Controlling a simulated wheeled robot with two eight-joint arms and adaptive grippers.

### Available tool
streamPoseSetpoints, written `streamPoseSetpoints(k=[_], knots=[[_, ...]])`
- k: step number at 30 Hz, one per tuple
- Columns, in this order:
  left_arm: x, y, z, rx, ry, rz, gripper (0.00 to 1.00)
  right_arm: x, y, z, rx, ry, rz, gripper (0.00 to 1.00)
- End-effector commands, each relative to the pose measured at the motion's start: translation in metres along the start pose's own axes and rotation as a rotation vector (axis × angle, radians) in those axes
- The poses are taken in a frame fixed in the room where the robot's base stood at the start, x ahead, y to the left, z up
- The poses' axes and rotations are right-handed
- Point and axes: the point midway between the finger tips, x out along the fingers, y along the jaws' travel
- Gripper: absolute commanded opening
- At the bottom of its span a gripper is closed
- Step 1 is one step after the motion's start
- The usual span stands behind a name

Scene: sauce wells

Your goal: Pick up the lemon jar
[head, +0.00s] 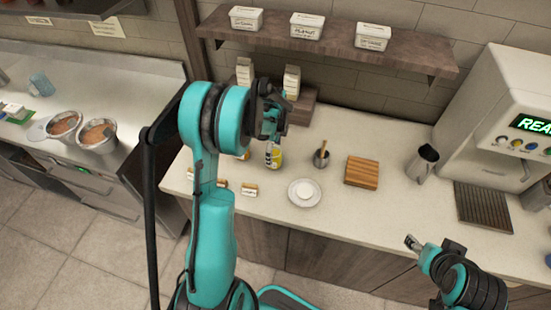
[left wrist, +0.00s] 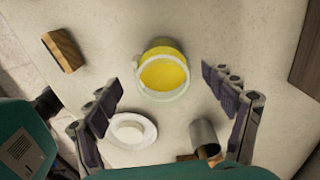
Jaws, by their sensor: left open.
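The lemon jar, a jar with yellow contents (head: 273,160), stands on the pale counter (head: 330,222), partly below my left gripper in the head view. In the left wrist view the jar (left wrist: 164,74) is seen from above, a round yellow top with a pale rim. My left gripper (head: 272,135) is open above the jar. In the left wrist view its fingers (left wrist: 162,92) are spread on either side, with the jar ahead between them and no contact visible. My right gripper (head: 411,242) is at the lower right, away from the jar; its jaw opening is unclear.
Right of the jar are a metal cup (head: 321,159), a white saucer (head: 303,201) with a white round thing, and a wooden block (head: 361,172). A small wooden label block (head: 249,189) stands in front. An orange item shows partly behind my left arm. A shelf (head: 330,43) hangs above.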

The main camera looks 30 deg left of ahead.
Motion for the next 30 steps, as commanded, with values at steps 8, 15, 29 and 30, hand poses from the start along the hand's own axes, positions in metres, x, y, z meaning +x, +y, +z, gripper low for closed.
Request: streamPoseSetpoints(k=[8, 15, 29, 30], knots=[[0.041, -0.003, 0.000, -0.001, 0.000, -0.001, 0.83, 0.007, 0.000, 0.005, 0.000, 0.000, 0.000, 0.56], [0.042, -0.003, 0.000, -0.001, 0.000, -0.001, 0.80, 0.006, 0.000, 0.004, 0.000, 0.000, 0.000, 0.56], [0.042, -0.003, 0.000, -0.001, 0.000, -0.001, 0.12, 0.006, 0.000, 0.004, 0.000, 0.000, 0.000, 0.56], [0.041, -0.003, 0.000, -0.001, 0.000, -0.001, 0.12, 0.006, 0.000, 0.004, 0.000, 0.000, 0.000, 0.56]])
